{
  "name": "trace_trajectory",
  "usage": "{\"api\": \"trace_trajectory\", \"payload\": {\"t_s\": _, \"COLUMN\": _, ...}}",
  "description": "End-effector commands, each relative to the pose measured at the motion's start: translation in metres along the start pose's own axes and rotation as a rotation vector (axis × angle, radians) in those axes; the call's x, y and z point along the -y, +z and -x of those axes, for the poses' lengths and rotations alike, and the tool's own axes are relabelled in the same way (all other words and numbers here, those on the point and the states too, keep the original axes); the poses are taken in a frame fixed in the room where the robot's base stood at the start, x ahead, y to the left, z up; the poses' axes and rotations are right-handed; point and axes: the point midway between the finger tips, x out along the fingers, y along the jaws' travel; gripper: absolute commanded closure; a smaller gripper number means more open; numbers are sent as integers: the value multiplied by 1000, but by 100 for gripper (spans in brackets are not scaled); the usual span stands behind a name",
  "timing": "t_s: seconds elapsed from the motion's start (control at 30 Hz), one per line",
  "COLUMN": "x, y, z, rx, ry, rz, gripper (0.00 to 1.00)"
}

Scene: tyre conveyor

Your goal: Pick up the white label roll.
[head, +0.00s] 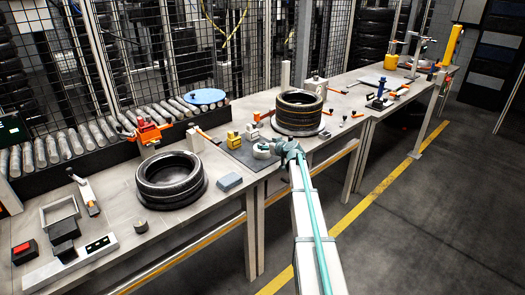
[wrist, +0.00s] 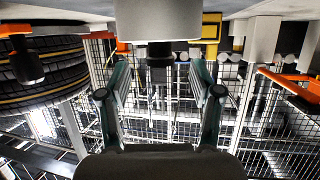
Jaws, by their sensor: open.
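The white label roll (head: 262,151) sits on the dark mat (head: 238,152) on the workbench in the head view. My gripper (head: 289,148) is just to its right, low over the bench edge. In the wrist view, which looks upside down, a pale round body that looks like the roll (wrist: 158,22) is at the top centre, beyond the fingertips. My gripper (wrist: 160,78) is open there, its two fingers apart with nothing held between them. The head view does not show the fingers clearly.
Stacked tyres (head: 299,112) stand close behind and right of the roll. A grey-blue block (head: 229,182) and a single tyre (head: 171,178) lie to the left. The floor right of the bench is clear.

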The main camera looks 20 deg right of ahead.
Motion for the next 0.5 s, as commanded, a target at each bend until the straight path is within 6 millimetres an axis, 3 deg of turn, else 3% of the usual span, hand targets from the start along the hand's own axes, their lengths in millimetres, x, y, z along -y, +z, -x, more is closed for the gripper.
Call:
{"api": "trace_trajectory", "payload": {"t_s": 0.3, "x": 0, "y": -6, "z": -42, "rx": 1, "ry": -2, "rz": 0, "gripper": 36}}
{"api": "trace_trajectory", "payload": {"t_s": 0.5, "x": 0, "y": -4, "z": -44, "rx": 0, "ry": -1, "rz": 0, "gripper": 36}}
